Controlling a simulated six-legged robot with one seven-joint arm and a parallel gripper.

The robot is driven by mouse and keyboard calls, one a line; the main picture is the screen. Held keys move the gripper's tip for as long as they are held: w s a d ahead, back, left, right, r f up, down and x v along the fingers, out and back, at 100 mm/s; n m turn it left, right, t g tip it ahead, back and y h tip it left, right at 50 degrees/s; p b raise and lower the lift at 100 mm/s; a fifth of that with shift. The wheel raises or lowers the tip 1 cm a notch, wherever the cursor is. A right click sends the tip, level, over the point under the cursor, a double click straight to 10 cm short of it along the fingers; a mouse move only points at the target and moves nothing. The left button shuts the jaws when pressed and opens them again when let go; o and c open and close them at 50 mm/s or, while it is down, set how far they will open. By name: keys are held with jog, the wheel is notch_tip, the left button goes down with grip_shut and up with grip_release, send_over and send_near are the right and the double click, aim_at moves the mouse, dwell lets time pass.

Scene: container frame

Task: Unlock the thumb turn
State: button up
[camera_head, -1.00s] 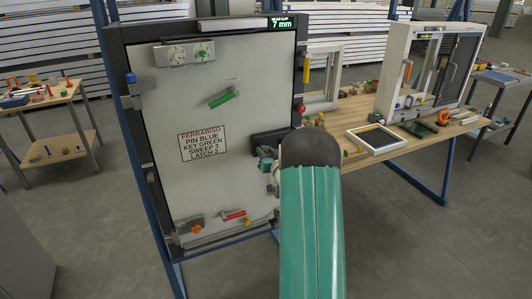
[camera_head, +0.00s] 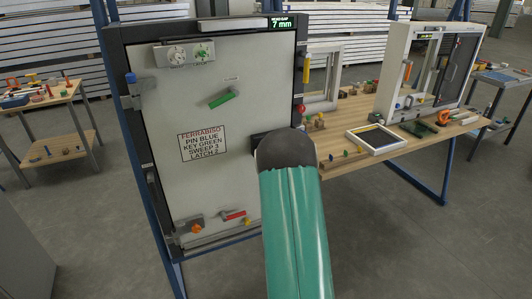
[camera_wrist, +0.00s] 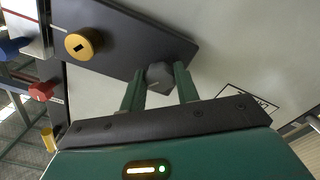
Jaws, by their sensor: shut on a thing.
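The thumb turn (camera_wrist: 160,75) is a dark, faceted knob at the lower end of a dark lock plate (camera_wrist: 115,38) in the wrist view. My gripper (camera_wrist: 160,85) has its two green fingers on either side of the knob, shut on it. A brass key cylinder (camera_wrist: 84,44) with a dark slot sits on the same plate, to the left of the fingers. In the head view my arm hides the knob and gripper; only a dark bit of the plate (camera_head: 259,139) shows beside the arm on the white door panel (camera_head: 210,120).
The panel carries a sign (camera_head: 203,147), a green handle (camera_head: 223,97), a dial unit (camera_head: 187,54) and a red lever (camera_head: 233,215). In the wrist view a red knob (camera_wrist: 41,91) and a blue knob (camera_wrist: 12,46) stand left of the plate. A wooden workbench (camera_head: 345,150) stands right.

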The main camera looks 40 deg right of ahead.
jog(key=shift+n, duration=4.1)
jog(key=o, duration=1)
jog(key=v, duration=1.3)
jog(key=shift+s+a, duration=0.1)
jog(key=shift+s, duration=0.3)
jog(key=shift+r, duration=0.1)
